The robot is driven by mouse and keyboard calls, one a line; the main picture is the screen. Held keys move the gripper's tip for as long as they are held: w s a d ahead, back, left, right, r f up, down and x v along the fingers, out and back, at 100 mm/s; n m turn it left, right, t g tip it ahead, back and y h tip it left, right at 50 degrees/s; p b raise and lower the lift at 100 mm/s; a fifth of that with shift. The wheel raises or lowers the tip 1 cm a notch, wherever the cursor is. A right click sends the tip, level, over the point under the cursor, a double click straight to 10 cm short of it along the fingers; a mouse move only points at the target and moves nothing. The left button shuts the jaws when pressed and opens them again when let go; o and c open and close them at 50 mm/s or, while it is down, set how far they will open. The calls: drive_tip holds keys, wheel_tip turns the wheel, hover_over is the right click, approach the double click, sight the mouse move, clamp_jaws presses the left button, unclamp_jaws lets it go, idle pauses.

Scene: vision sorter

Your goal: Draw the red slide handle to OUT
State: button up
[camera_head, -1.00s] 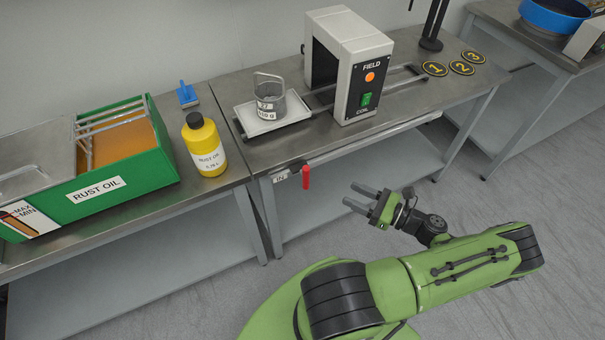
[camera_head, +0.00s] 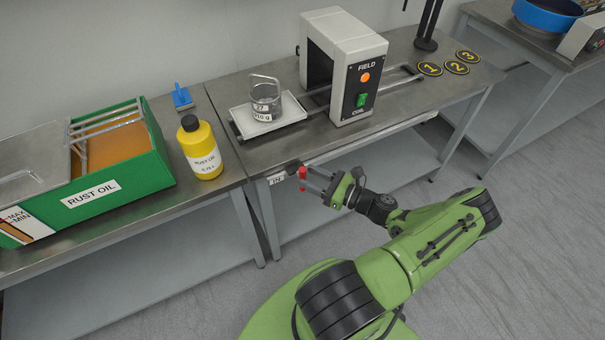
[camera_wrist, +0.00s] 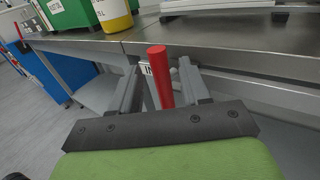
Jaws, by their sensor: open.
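The red slide handle (camera_head: 303,173) hangs at the front edge of the middle bench, beside a small IN label (camera_head: 277,179). In the wrist view the red handle (camera_wrist: 160,76) stands between the two grey fingers of my gripper (camera_wrist: 160,88), with a gap visible on each side. My gripper (camera_head: 314,180) is open around the handle in the head view, and its fingers partly hide the handle. The IN label (camera_wrist: 146,69) is partly hidden behind the handle in the wrist view. No OUT label is readable.
A yellow rust oil bottle (camera_head: 203,150) and a green rust oil tank (camera_head: 125,185) stand on the left bench. The floor before the benches is clear.

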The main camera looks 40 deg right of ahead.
sight(303, 175)
drive_tip(key=shift+x, duration=1.65)
clamp_jaws()
